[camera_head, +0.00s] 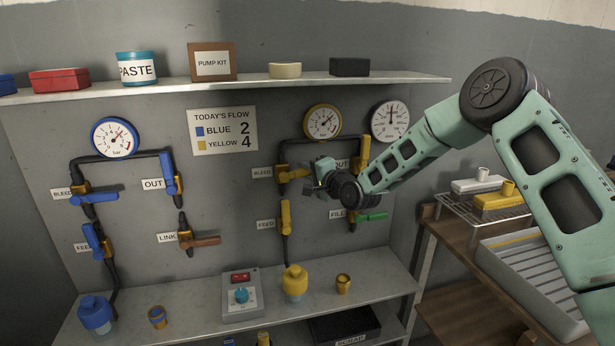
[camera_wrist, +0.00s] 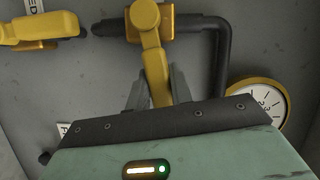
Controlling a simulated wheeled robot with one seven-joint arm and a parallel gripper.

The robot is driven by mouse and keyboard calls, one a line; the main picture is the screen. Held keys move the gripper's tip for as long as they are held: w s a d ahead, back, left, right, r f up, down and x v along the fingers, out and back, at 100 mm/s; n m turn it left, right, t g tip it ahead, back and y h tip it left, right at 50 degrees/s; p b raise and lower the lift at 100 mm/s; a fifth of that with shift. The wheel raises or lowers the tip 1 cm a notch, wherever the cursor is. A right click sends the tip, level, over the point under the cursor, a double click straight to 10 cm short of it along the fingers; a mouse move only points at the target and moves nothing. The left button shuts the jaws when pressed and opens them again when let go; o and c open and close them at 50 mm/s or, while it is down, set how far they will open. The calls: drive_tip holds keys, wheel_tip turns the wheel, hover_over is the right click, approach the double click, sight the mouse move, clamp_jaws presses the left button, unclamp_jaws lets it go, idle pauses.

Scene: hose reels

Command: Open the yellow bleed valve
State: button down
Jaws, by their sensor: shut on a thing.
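The yellow bleed valve (camera_head: 283,174) sits on the right-hand pipe loop, beside a BLEED label (camera_head: 262,172) and below the yellow-rimmed gauge (camera_head: 323,121). Its yellow handle (camera_head: 295,174) points right, across the upright pipe. My gripper (camera_head: 313,178) is at the handle's free end. In the wrist view the handle (camera_wrist: 154,65) runs down from the valve body between my two grey fingers (camera_wrist: 154,92), which are shut on it. The handle's tip is hidden behind my gripper's housing.
The yellow feed valve (camera_head: 285,216) is below, its handle along the pipe. A yellow OUT valve (camera_head: 362,152) and a green-handled FILL valve (camera_head: 371,216) stand close to my wrist. The blue valve loop (camera_head: 120,155) is at left. A shelf (camera_head: 220,84) runs above.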

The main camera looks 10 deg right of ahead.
drive_tip(key=r+n+b, duration=0.1)
drive_tip(key=n, duration=0.1)
drive_tip(key=a+r+n+g+h, duration=0.1)
drive_tip(key=shift+r+n+b, duration=0.25)
drive_tip(key=shift+n+b, duration=0.15)
drive_tip(key=shift+a+r+n+g+h+b, duration=0.45)
drive_tip(key=shift+a+r+n+h, duration=0.25)
drive_tip(key=shift+n, duration=0.3)
drive_tip(key=shift+a+r+n+h, duration=0.55)
drive_tip(key=shift+a+n, duration=0.1)
drive_tip(key=shift+n, duration=0.25)
drive_tip(key=a+n+h+p, duration=0.1)
drive_tip(key=r+n+p, duration=0.1)
drive_tip(key=p, duration=0.1)
drive_tip(key=shift+a+g+h, duration=0.25)
drive_tip(key=shift+a+h, duration=0.1)
drive_tip(key=shift+a, duration=0.05)
drive_tip(key=shift+a+n+h+p, duration=0.4)
drive_tip(key=shift+n+p, duration=0.4)
drive_tip(key=shift+p, duration=0.45)
drive_tip(key=shift+a+f+p, duration=0.15)
drive_tip(key=shift+a+p, duration=0.05)
drive_tip(key=shift+p, duration=0.3)
drive_tip(key=shift+n, duration=0.3)
drive_tip(key=shift+f, duration=0.1)
